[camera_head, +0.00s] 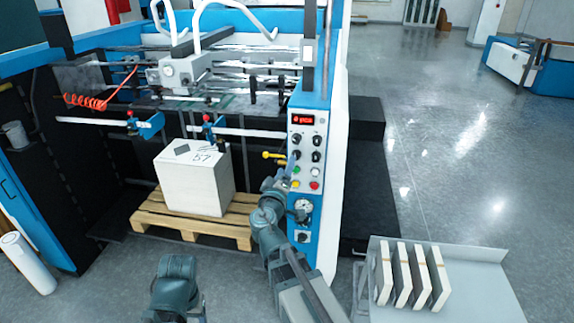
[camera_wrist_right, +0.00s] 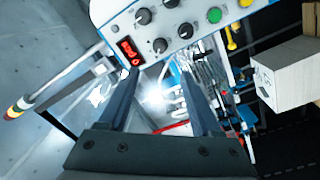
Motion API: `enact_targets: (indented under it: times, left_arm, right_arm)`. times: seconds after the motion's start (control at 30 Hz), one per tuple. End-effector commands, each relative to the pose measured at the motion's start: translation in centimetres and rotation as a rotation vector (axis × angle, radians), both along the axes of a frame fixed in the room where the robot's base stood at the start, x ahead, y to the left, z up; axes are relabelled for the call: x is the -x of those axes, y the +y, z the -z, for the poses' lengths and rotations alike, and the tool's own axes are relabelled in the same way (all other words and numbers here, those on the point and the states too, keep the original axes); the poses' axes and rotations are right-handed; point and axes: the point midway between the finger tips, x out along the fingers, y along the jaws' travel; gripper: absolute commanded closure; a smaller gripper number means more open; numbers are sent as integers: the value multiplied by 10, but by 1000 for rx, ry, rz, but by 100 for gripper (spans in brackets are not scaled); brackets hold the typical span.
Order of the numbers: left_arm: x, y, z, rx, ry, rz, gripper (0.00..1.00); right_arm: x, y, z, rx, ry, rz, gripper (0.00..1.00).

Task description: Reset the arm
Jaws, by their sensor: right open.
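My right arm (camera_head: 268,212) reaches up from the bottom middle to the front of the machine's control panel (camera_head: 302,160). My right gripper (camera_head: 284,178) is beside the panel's left edge, near the lower buttons. It looks small and partly blurred there. In the right wrist view its two dark fingers (camera_wrist_right: 153,80) stand apart with nothing between them. The panel also shows there, beyond the fingertips, with its red display (camera_wrist_right: 129,51) and green button (camera_wrist_right: 214,15). I cannot tell whether the gripper touches the panel. A link of my left arm (camera_head: 175,282) shows at the bottom; its gripper is out of sight.
A white block marked 57 (camera_head: 197,182) sits on a wooden pallet (camera_head: 170,226) inside the machine. At lower right, several upright pale slabs (camera_head: 403,275) stand on a grey surface (camera_head: 475,285). A white roll (camera_head: 27,263) is at far left. Open floor (camera_head: 450,150) lies right of the machine.

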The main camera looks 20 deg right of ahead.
Motion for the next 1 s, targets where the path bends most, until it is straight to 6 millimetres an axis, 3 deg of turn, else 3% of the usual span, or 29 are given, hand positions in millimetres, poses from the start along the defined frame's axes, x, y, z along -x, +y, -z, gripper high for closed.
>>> enact_targets:
  times: [0.47, 0.57, 0.67, 0.77, 0.87, 1.0]
  left_arm:
    - [0, 0, 0, 0, 0, 0, 34]
    - [0, 0, 7, 0, 0, 0, 34]
    - [0, 0, 23, 0, 0, 1, 34]
    - [0, 0, 44, -1, 0, 3, 34]
    - [0, 0, 64, -1, 0, 5, 34]
    - [0, 0, 87, -1, -1, 8, 34]
  right_arm:
    - [1, 0, 1, -1, 0, 1, 34]
    - [4, 1, 13, -30, 12, 19, 34]
    - [16, 5, 49, -119, 56, 75, 34]
    - [36, 17, 107, -256, 162, 152, 34]
    - [63, 41, 172, -401, 325, 212, 34]
    - [106, 89, 251, -571, 590, 243, 34]
